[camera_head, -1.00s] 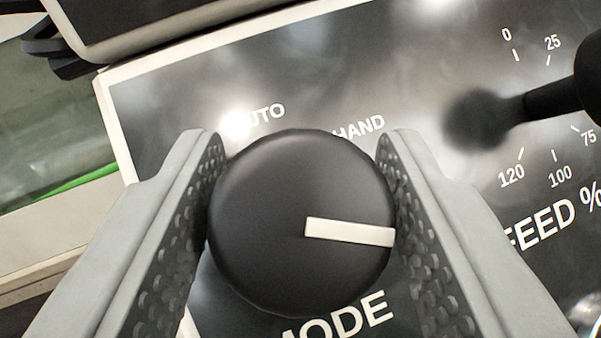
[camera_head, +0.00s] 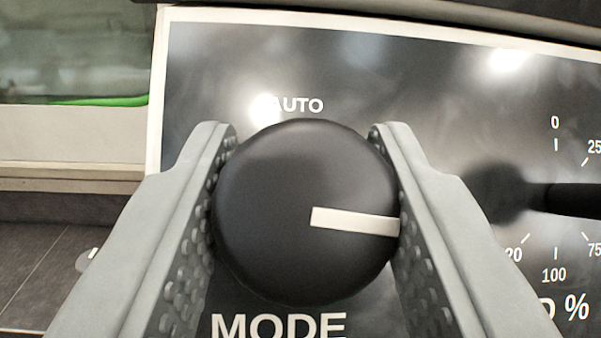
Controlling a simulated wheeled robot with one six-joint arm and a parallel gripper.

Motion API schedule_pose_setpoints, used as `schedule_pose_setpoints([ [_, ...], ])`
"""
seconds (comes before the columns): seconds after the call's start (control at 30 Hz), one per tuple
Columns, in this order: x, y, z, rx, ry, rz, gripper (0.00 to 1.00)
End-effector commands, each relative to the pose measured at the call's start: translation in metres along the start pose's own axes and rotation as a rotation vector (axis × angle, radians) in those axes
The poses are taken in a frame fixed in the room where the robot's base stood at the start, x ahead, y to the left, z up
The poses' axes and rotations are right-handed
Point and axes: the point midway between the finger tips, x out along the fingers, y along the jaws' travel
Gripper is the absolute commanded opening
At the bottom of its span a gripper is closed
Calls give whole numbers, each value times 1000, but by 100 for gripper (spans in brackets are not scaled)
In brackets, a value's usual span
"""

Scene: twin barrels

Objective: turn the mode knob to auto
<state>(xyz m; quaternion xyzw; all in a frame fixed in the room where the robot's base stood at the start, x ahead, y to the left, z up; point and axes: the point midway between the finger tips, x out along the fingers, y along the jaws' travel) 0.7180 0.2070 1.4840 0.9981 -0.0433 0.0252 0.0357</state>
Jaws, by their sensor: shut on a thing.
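The mode knob (camera_head: 290,235) is a round black knob with a white pointer bar (camera_head: 355,221). The bar points right, towards the right finger and nearly along the line of the lettering. The word AUTO (camera_head: 300,105) shows just above the knob, partly washed out by glare. The word MODE (camera_head: 279,325) is below it. The HAND label is hidden. My gripper (camera_head: 305,145) is shut on the knob, with one textured pad against its left side and one against its right.
A feed dial scale (camera_head: 553,235) and a black stalk-like part (camera_head: 565,198) are on the right of the panel. The panel's white edge (camera_head: 158,95) runs down the left, with a tiled floor (camera_head: 45,265) beyond it. A dark ledge spans the top.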

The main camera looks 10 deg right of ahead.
Motion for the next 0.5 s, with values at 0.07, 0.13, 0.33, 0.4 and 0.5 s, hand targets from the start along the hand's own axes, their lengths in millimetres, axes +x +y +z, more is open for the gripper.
schedule_pose_setpoints([
  [0.07, 0, 1, 0, -35, 3, -30, 15],
  [0.13, 0, 1, 0, -67, 7, -56, 15],
  [0.33, 0, 1, 0, -144, 16, -124, 15],
  [0.4, 0, 1, 0, -168, 19, -146, 15],
  [0.5, 0, 1, 0, -202, 24, -176, 15],
])
